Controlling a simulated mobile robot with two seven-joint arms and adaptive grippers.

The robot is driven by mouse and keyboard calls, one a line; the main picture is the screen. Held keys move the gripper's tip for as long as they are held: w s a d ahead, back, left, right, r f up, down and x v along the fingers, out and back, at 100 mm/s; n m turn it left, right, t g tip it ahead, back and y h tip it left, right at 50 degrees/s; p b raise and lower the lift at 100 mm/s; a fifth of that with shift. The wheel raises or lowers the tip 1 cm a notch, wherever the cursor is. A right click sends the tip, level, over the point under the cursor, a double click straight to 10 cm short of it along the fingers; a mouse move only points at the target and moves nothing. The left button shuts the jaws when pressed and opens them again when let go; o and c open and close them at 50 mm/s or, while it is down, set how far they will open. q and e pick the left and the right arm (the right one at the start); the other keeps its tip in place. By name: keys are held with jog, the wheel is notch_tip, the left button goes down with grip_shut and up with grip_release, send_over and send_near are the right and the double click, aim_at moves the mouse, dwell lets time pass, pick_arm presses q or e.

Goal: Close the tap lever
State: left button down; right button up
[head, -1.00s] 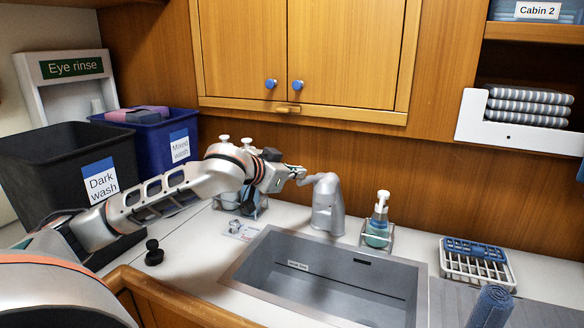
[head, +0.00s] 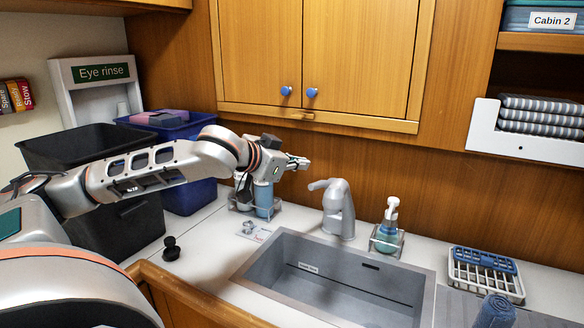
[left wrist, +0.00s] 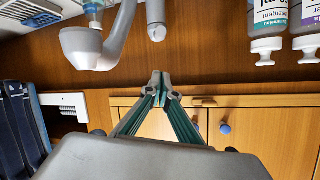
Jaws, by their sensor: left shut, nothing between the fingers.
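The grey tap (head: 340,212) stands upright at the back edge of the sink (head: 268,262). Its slim arm (head: 319,185) at the top points left in the head view; I cannot tell for sure whether this is the lever or the spout. My left gripper (head: 304,162) is shut and empty, above and left of that arm, with a gap between. In the left wrist view, which looks upside down, the tap (left wrist: 82,48) is at upper left, apart from the shut fingertips (left wrist: 160,76). My right gripper is not in view.
A soap dispenser (head: 388,232) stands right of the tap. Detergent bottles (head: 264,198) in a holder stand behind and below my left wrist. A black bin (head: 75,150) and a blue bin (head: 195,185) are at left. The cabinet (head: 370,60) overhangs the back.

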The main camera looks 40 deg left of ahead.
pick_arm(q)
jog(key=shift+b+v, duration=1.35)
jog(key=shift+v, duration=0.4)
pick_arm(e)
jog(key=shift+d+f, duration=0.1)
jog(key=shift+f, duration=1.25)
pick_arm(q)
jog(key=shift+d, duration=0.1)
jog(key=shift+f, duration=0.1)
